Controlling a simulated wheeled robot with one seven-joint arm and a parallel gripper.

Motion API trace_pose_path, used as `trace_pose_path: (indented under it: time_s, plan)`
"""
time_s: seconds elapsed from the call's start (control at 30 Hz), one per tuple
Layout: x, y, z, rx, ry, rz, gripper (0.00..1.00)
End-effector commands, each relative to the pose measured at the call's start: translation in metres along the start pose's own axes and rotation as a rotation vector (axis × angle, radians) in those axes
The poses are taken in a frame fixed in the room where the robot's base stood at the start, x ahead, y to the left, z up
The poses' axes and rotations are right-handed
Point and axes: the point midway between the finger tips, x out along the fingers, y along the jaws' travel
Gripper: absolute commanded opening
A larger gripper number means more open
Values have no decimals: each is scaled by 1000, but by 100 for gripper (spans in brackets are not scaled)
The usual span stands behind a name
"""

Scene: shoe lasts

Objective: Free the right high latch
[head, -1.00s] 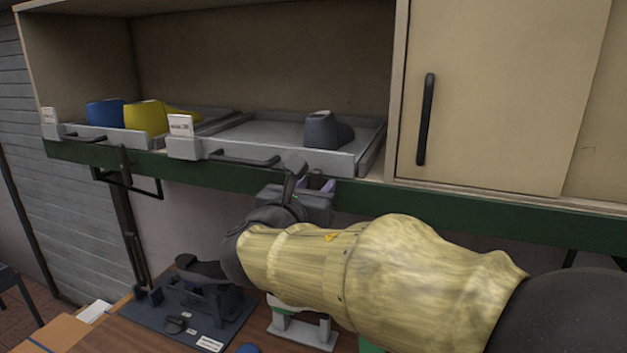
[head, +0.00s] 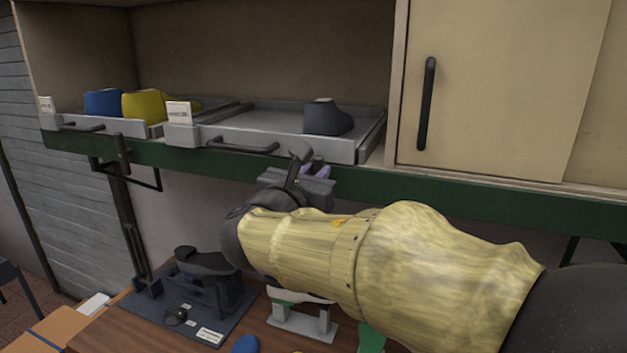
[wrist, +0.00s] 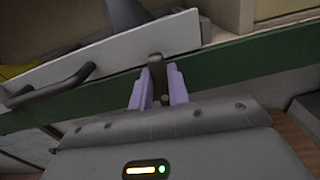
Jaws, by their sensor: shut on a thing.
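The right high latch (wrist: 156,68) is a small dark upright piece at the green shelf edge, below the front of the right tray. My gripper (wrist: 157,86) is shut on it, with a purple finger on each side. In the head view my gripper (head: 315,170) is under the right tray's front, and my arm and wrist hide the latch. The right tray (head: 270,140) is grey with a dark handle and carries a dark grey shoe last (head: 327,118). A similar dark latch (head: 121,152) stands upright on the green edge at the left.
The left tray (head: 105,126) holds a blue last (head: 104,102) and a yellow last (head: 145,106). A sliding cupboard door (head: 500,90) is at the right. Below, a dark fixture (head: 205,280) and a grey stand (head: 302,322) are on the wooden bench.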

Motion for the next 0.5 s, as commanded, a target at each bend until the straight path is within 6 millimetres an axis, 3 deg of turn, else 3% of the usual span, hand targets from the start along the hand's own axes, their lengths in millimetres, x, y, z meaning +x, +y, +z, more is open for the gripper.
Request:
trace_pose_path:
  time_s: [0.5]
  plan:
    - [0, -12, -10, 365, -3, -1, 0]
